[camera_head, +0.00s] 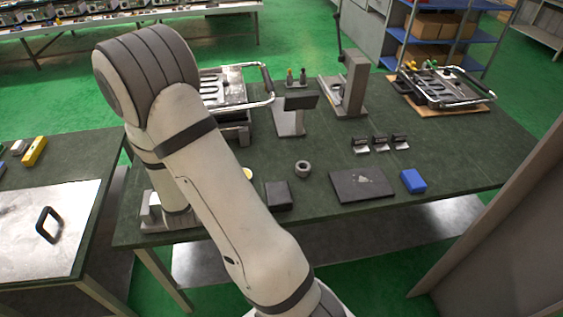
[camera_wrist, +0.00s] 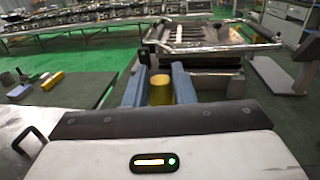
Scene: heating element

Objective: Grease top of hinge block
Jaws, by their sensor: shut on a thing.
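In the wrist view my gripper (camera_wrist: 162,72) is shut on a yellow cylindrical thing (camera_wrist: 160,89) between two blue-grey fingers. I cannot tell whether it is a grease tool. Beyond the fingers is a plate device with a chrome handle (camera_wrist: 205,44); it also shows in the head view (camera_head: 222,88), partly behind my arm. No part is clearly recognisable as the hinge block. I cannot tell whether the held thing touches the device. My arm hides the gripper in the head view. A small pale yellow thing (camera_head: 248,174) shows beside my arm.
The dark green table (camera_head: 325,220) holds a dark block (camera_head: 278,195), a ring (camera_head: 302,169), a dark plate (camera_head: 362,185), a blue block (camera_head: 413,181), a press stand (camera_head: 350,85) and a second handled device (camera_head: 445,88). A side table with a black handle (camera_head: 49,224) stands at left.

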